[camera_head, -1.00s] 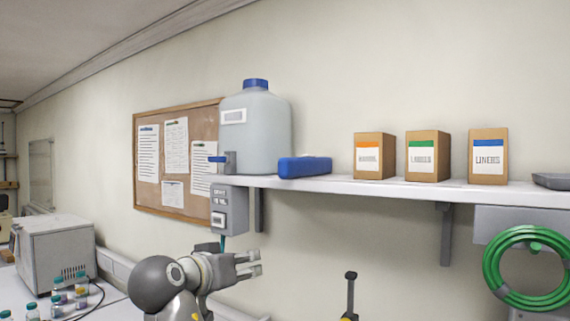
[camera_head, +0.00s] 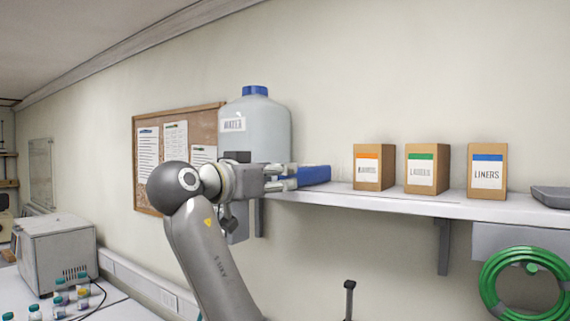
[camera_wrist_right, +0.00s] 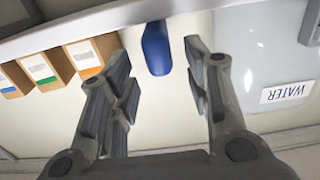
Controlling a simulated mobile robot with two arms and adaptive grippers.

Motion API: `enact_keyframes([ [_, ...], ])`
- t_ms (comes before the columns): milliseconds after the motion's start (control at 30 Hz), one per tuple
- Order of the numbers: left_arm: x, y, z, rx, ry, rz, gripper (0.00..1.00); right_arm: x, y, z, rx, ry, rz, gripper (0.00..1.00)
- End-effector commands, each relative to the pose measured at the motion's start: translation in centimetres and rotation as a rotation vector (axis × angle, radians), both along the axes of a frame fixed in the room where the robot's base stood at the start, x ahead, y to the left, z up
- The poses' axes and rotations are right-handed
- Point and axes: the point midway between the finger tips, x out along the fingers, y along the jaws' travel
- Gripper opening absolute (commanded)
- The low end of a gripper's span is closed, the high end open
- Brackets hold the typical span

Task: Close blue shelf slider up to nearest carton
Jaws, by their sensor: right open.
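The blue shelf slider (camera_head: 314,175) is a long blue block on the white shelf, just right of the water jug. The nearest carton (camera_head: 368,172), with an orange-banded label, stands to its right with a gap of bare shelf between them. My right gripper (camera_head: 290,178) is raised at shelf height at the slider's left end, in front of the jug. In the right wrist view the gripper's fingers (camera_wrist_right: 165,85) are spread apart, with the slider (camera_wrist_right: 156,48) showing beyond them, between their directions. Whether they touch it is unclear. My left gripper is not in view.
The water jug (camera_head: 262,128) stands behind my right gripper. A green-labelled carton (camera_head: 421,170) and a LINERS carton (camera_head: 487,175) stand farther right on the shelf (camera_head: 400,200), then a grey tray (camera_head: 552,196). A green hose (camera_head: 492,285) hangs below.

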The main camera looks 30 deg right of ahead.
Motion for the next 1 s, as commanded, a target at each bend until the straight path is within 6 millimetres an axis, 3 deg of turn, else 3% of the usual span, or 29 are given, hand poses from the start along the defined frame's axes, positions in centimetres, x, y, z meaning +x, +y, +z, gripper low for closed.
enact_keyframes([
  [100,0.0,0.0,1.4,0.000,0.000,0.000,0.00,0.7,-1.8,0.3,0.000,0.002,-0.002,0.45],
  [300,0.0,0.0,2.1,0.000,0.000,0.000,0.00,1.3,-3.2,0.1,0.000,0.001,0.000,0.45],
  [633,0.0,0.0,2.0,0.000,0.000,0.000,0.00,1.4,-3.4,-0.1,0.000,0.000,0.001,0.45],
  [1000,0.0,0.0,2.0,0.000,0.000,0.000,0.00,1.4,-3.4,-0.1,0.000,0.000,0.001,0.00],
])
